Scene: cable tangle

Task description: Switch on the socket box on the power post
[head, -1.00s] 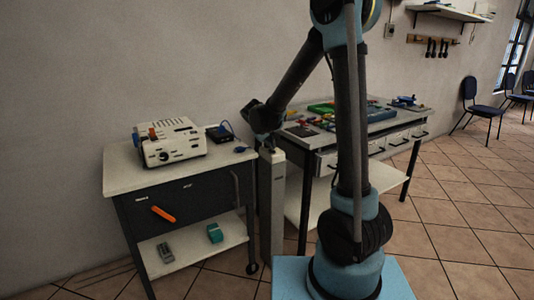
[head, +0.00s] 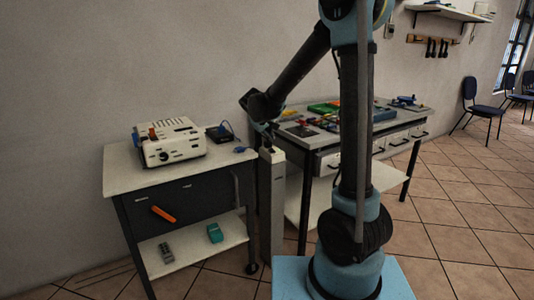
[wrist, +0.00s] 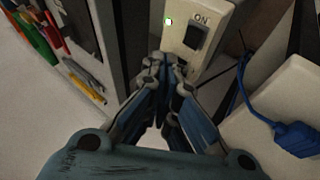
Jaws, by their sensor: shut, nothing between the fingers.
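The power post (head: 272,205) is a pale upright column between the cart and the workbench. Whether the tips touch the box face is unclear. In the head view my gripper (head: 270,132) is small and dark, just above the post top.
A cart (head: 125,174) on the left carries a white machine (head: 172,142) and a dark box with a blue cable (head: 235,147). The workbench (head: 380,125) with several coloured parts stands right behind the post. A blue plug (wrist: 295,138) lies close by on a pale surface.

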